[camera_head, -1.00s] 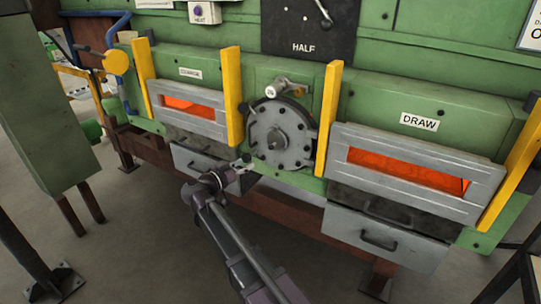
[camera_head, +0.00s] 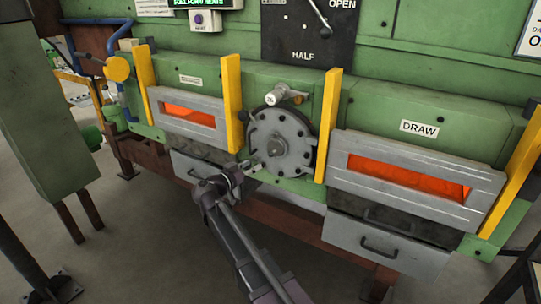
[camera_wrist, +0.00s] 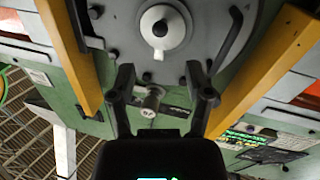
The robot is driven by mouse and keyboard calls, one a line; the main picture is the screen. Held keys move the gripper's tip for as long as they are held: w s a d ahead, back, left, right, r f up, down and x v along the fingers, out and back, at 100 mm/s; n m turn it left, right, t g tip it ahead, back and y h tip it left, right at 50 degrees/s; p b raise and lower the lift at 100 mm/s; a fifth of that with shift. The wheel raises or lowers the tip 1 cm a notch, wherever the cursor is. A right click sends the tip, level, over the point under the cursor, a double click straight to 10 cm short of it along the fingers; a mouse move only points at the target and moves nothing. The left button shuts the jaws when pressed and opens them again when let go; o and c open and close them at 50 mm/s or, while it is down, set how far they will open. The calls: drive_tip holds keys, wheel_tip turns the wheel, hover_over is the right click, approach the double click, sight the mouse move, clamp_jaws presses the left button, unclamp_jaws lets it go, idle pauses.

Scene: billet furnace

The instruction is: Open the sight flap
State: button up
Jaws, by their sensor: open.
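A round grey bolted disc (camera_head: 296,131) with a central hub (camera_head: 277,146) sits between two yellow posts; it appears to be the sight flap. It looks closed, with no opening showing. A short fitting with a white end (camera_head: 271,100) sticks out above it. My gripper (camera_head: 252,168) is at the disc's lower left edge in the head view. I cannot tell whether a finger touches the disc.
Yellow posts (camera_head: 232,98) (camera_head: 328,125) stand close on both sides of the disc. Glowing openings lie left (camera_head: 188,115) and right (camera_head: 408,173), the right one labelled DRAW. Grey drawers (camera_head: 385,243) hang below. The floor in front is mostly clear.

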sight(269, 155)
drive_tip(key=x, duration=0.9)
drive_tip(key=shift+w+d, duration=0.15)
drive_tip(key=shift+w, duration=0.1)
clamp_jaws()
